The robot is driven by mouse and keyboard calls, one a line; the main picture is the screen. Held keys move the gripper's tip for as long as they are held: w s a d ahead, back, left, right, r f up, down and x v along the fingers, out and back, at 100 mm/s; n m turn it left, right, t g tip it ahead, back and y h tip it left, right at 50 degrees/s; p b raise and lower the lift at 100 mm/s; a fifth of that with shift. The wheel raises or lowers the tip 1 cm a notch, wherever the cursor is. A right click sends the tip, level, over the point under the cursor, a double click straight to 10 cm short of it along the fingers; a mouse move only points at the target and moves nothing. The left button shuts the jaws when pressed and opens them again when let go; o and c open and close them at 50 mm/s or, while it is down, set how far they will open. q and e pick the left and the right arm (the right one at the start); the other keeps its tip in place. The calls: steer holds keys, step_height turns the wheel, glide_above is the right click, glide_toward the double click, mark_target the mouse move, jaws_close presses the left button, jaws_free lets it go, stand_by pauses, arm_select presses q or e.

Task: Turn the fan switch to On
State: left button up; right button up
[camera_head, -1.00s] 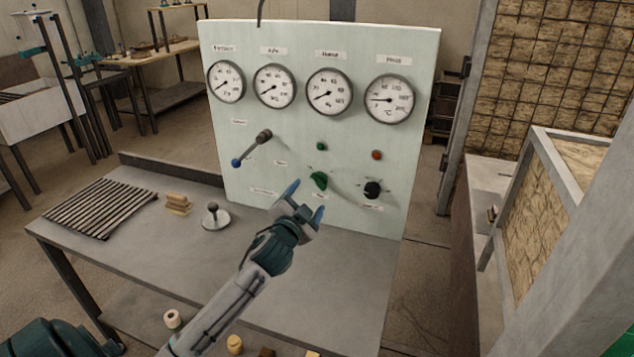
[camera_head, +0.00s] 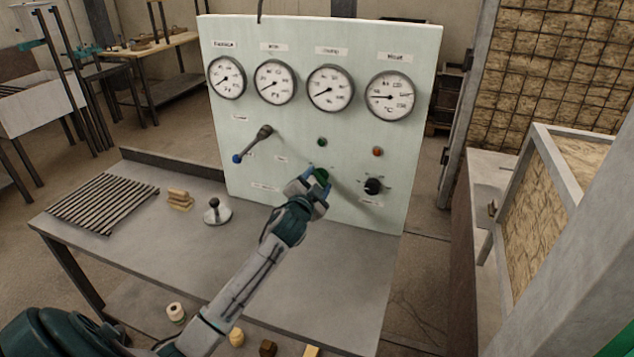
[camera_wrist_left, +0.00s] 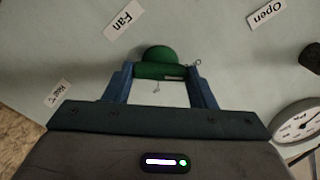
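The fan switch is a green knob (camera_head: 321,174) on the pale upright panel (camera_head: 240,190), below a small green lamp (camera_head: 322,142). In the left wrist view the green knob (camera_wrist_left: 160,62) sits between the two blue fingertips, near a label reading "Fan" (camera_wrist_left: 124,19). My left gripper (camera_head: 318,180) is at the knob, with a finger on either side. The fingers appear closed in against its sides (camera_wrist_left: 163,80). The gripper partly covers the knob in the head view. My right gripper is not in view.
A black knob (camera_head: 373,186) is close on the right, under an orange lamp (camera_head: 378,152). A lever (camera_head: 253,144) sticks out at the left. Gauges (camera_head: 331,88) line the top. A slatted grill (camera_head: 103,205), wooden blocks (camera_head: 180,199) and a small weight-like object (camera_head: 215,212) are on the table.

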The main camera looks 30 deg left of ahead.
arm_select(q)
steer(key=shift+m+p, duration=0.5)
steer(key=shift+r+m+p, duration=0.1)
steer(key=shift+m+p, duration=0.8)
steer(key=shift+m, duration=0.1)
steer(key=m+p, duration=0.3)
steer(key=m, duration=0.1)
steer(key=shift+m, duration=0.3)
steer(key=m+p, duration=0.4)
steer(key=m, duration=0.2)
steer(key=m+p, duration=0.1)
steer(key=m, duration=0.1)
steer(key=m+p, duration=0.1)
steer(key=m, duration=0.1)
steer(key=shift+f, duration=0.35)
steer(key=shift+m, duration=0.3)
steer(key=o, duration=1)
